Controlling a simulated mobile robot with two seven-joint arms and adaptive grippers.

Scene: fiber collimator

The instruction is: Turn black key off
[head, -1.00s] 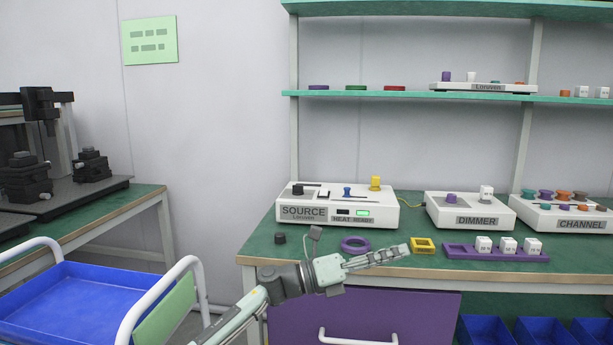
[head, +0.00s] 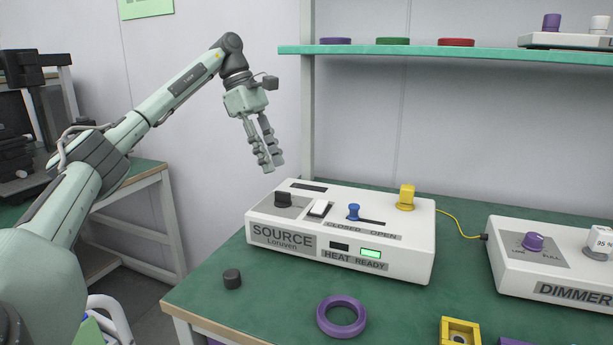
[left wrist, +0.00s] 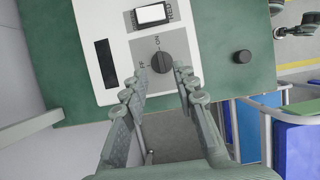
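The black key (head: 283,200) is on the left part of the top of the white SOURCE box (head: 340,230). The left wrist view shows the black key (left wrist: 162,62) on a grey plate, with "ON" lettered beside it and a partly covered label ending in "FF". My left gripper (head: 272,165) points down, above and behind the box's left end in the head view. In the left wrist view its fingers (left wrist: 157,90) are spread and empty, with the key just ahead of the gap between the tips, apart from them. My right gripper does not show.
On the box are a white switch (head: 319,208), a blue slider (head: 353,212) and a yellow knob (head: 405,197). A loose black cap (head: 232,279) and a purple ring (head: 342,316) lie in front. The DIMMER box (head: 555,265) stands right. A shelf (head: 400,49) hangs above.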

